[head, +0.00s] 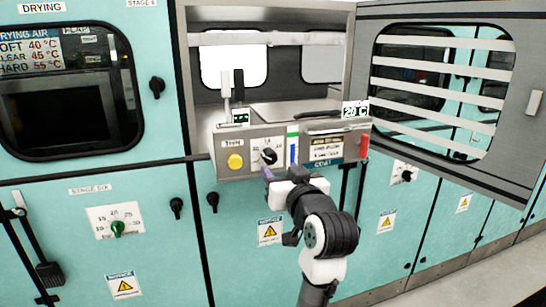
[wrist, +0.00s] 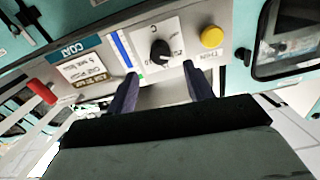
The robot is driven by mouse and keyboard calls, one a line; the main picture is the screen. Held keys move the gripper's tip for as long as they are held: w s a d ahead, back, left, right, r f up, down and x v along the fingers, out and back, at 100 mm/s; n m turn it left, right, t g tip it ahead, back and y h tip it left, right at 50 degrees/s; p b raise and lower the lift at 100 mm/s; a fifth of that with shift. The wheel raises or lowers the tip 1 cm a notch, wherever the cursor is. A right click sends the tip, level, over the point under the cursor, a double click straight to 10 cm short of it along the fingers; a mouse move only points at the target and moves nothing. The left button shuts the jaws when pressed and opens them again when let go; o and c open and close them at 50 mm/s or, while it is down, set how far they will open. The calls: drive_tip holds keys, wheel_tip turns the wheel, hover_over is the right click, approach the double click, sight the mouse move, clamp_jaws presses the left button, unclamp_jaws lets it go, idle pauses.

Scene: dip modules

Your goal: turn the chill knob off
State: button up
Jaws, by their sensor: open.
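A black knob (head: 268,157) sits on a white dial plate on the front of the grey module marked COAT. It also shows in the wrist view (wrist: 160,50), where the picture is upside down and the plate bears a C. I cannot read the word chill on it. My gripper (head: 282,173) is just below and in front of the dial in the head view. In the wrist view my gripper (wrist: 160,76) is open and empty, with its dark fingers spread to either side of the knob. Contact with the knob is not visible.
A yellow button (head: 235,161) is left of the dial, and a red handle (head: 364,147) is at the module's right end. A slatted window door (head: 440,90) stands open at right. A green knob (head: 117,229) is lower left.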

sight(272, 159)
drive_tip(key=p+x, duration=0.1)
drive_tip(key=x, duration=0.5)
drive_tip(key=shift+w+a, duration=0.1)
drive_tip(key=shift+w, duration=0.15)
drive_tip(key=c, duration=1)
